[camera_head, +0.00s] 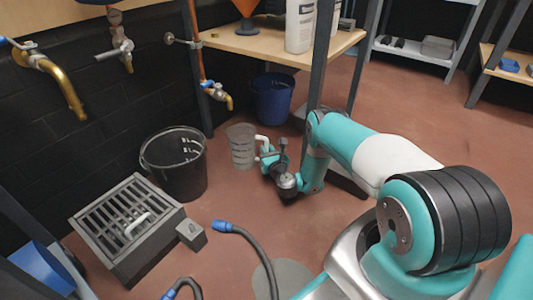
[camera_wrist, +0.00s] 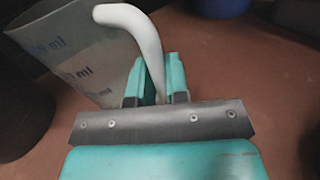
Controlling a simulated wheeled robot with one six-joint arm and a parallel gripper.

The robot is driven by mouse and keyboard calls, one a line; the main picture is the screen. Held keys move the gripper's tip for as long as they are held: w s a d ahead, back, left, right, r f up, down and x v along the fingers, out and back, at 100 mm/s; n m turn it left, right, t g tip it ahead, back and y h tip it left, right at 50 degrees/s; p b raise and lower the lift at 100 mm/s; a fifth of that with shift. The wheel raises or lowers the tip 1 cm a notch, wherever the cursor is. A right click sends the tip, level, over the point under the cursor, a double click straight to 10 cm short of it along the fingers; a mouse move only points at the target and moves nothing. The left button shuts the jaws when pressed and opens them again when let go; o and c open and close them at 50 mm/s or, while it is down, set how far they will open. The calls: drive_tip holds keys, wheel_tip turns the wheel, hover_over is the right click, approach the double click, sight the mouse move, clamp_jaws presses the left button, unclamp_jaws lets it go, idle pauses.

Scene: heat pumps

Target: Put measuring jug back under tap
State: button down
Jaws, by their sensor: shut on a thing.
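The measuring jug (camera_head: 241,146) is a translucent grey vessel with dark markings and a white handle. In the head view it is upright, in the middle, to the right of the black bucket. My gripper (camera_head: 265,153) is shut on the jug's white handle. In the wrist view the jug's handle (camera_wrist: 148,45) passes between the two teal fingers of my gripper (camera_wrist: 155,85), and the jug's wall with "ml" marks (camera_wrist: 80,50) is at upper left. A brass tap with a blue handle (camera_head: 223,97) on a copper pipe is behind the jug, above and slightly left of it.
A black bucket (camera_head: 176,165) stands left of the jug. A blue bucket (camera_head: 272,98) stands behind it under the wooden bench (camera_head: 265,48). A grated drain box (camera_head: 125,220) and a hose (camera_head: 250,240) are nearer. Two more taps (camera_head: 60,85) (camera_head: 117,50) are at upper left.

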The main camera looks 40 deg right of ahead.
drive_tip(key=shift+f, duration=0.1)
drive_tip(key=c, duration=1.6)
unclamp_jaws()
drive_tip(key=shift+f, duration=0.1)
drive_tip(key=o, duration=0.5)
drive_tip(key=shift+r, duration=0.2)
drive_tip(key=shift+r+p, duration=0.15)
drive_tip(key=shift+p, duration=0.15)
drive_tip(key=p+v, duration=0.1)
drive_tip(key=p, duration=0.2)
drive_tip(key=p+v, duration=0.1)
drive_tip(key=p, duration=0.2)
drive_tip(key=shift+s+r, duration=0.2)
drive_tip(key=shift+r, duration=0.1)
drive_tip(key=p+v, duration=0.5)
drive_tip(key=p, duration=0.1)
drive_tip(key=p+v, duration=0.3)
drive_tip(key=shift+s+f+p, duration=0.3)
drive_tip(key=shift+s+p, duration=0.05)
drive_tip(key=shift+s+a+f, duration=0.2)
drive_tip(key=shift+s, duration=0.25)
